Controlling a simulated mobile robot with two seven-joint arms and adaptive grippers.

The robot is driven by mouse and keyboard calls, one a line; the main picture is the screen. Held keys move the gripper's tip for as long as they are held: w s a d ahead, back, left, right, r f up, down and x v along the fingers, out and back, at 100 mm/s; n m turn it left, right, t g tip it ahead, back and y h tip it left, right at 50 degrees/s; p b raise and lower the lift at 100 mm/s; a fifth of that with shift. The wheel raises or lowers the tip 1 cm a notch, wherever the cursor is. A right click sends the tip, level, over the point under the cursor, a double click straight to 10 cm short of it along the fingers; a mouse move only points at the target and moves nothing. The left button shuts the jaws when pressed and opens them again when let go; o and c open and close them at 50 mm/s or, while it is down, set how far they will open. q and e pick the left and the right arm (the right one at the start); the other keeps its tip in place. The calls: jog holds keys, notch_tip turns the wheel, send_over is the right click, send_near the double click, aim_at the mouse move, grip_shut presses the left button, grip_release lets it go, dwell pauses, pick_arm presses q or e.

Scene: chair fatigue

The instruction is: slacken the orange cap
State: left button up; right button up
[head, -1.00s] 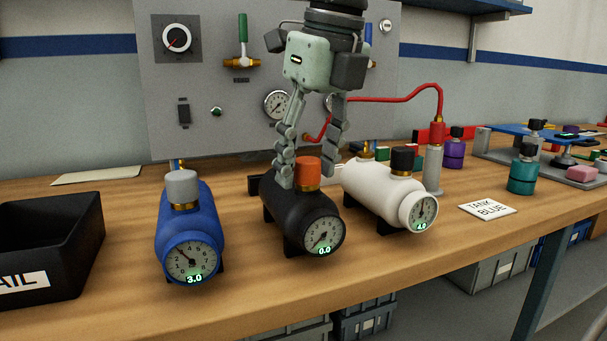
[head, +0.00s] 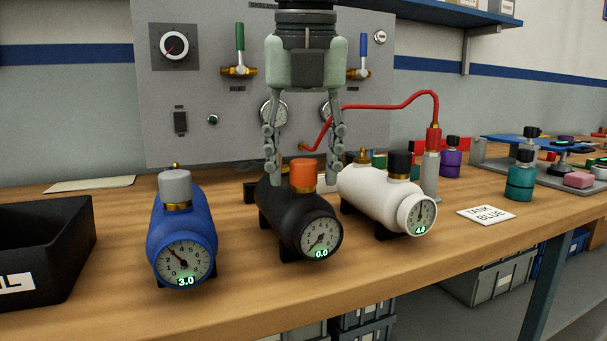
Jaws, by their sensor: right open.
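The orange cap (head: 303,173) sits upright on a brass collar on top of the black tank (head: 296,214), whose gauge (head: 321,238) reads 0.0. My right gripper (head: 303,178) points straight down from above. Its fingers are open, one on each side of the cap, with a visible gap to it, wider on the right. The left fingertip is near the black tank's top; whether it touches cannot be told. My left gripper is not in view.
A blue tank (head: 181,228) with a grey cap stands left, reading 3.0. A white tank (head: 375,194) with a black cap stands close on the right. A black bin (head: 70,235) is far left. A red hose (head: 390,103) runs behind. The table front is clear.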

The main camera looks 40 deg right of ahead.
jog(key=m, duration=0.4)
jog(key=shift+g+h, duration=0.3)
jog(key=shift+g, duration=0.1)
jog(key=shift+c, duration=0.2)
jog(key=c, duration=1)
jog(key=n, duration=0.4)
jog(key=shift+t+p, duration=0.3)
jog(key=shift+t, duration=0.1)
jog(key=shift+y, duration=0.4)
